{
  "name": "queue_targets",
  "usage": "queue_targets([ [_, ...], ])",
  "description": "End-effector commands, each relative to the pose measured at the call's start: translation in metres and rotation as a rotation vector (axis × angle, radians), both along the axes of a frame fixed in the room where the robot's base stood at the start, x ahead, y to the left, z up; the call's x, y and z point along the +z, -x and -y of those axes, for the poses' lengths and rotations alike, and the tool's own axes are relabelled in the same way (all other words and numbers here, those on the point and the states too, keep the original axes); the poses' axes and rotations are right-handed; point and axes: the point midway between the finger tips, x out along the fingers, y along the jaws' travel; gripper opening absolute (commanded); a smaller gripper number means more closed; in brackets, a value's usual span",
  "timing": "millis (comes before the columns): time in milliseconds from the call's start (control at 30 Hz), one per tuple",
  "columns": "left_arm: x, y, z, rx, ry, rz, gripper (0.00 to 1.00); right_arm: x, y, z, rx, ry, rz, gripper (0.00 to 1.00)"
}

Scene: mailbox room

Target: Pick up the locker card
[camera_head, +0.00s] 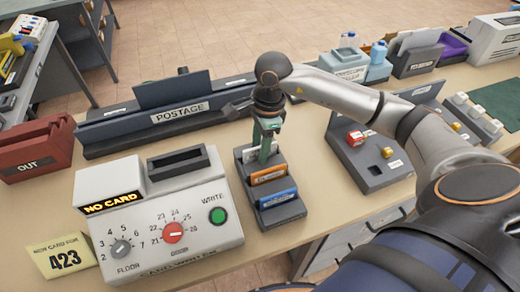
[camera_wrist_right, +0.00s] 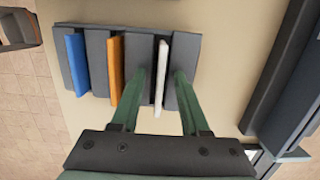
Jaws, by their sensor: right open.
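A dark grey card rack (camera_head: 291,211) stands on the counter, right of the card writer. In the wrist view the rack (camera_wrist_right: 98,50) holds a blue card (camera_wrist_right: 76,62), an orange card (camera_wrist_right: 116,68) and a white card (camera_wrist_right: 161,75), each upright in a slot. The labels are too small to read, so I cannot tell which is the locker card. My right gripper (camera_head: 265,152) points down over the rack's far end. Its green fingers (camera_wrist_right: 160,80) are open, one on each side of the white card, with gaps showing. My left gripper is not in view.
The card writer (camera_head: 205,205) reads "NO CARD". A yellow note (camera_head: 60,256) says 423. The dark "POSTAGE" unit (camera_head: 125,128) stands behind the rack. A grey panel with red and yellow buttons (camera_head: 375,175) is to the right. Bare counter lies around the rack.

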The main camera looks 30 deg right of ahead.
Motion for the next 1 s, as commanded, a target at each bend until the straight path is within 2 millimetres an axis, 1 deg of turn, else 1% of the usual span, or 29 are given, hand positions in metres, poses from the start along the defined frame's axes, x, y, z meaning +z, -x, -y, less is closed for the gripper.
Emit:
queue_targets([
  [133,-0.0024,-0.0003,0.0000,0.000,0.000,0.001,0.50,-0.0017,0.0001,0.0000,0.000,0.000,0.000,0.44],
  [500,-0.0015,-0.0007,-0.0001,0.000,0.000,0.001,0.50,-0.0012,0.0001,0.0000,0.000,0.000,0.000,0.02],
  [533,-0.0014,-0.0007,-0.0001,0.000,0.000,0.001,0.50,-0.0011,0.0001,0.0000,0.000,0.000,0.000,0.00],
  [1000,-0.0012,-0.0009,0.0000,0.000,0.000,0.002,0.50,-0.0010,0.0000,0.0001,0.000,0.000,0.000,0.00],
])
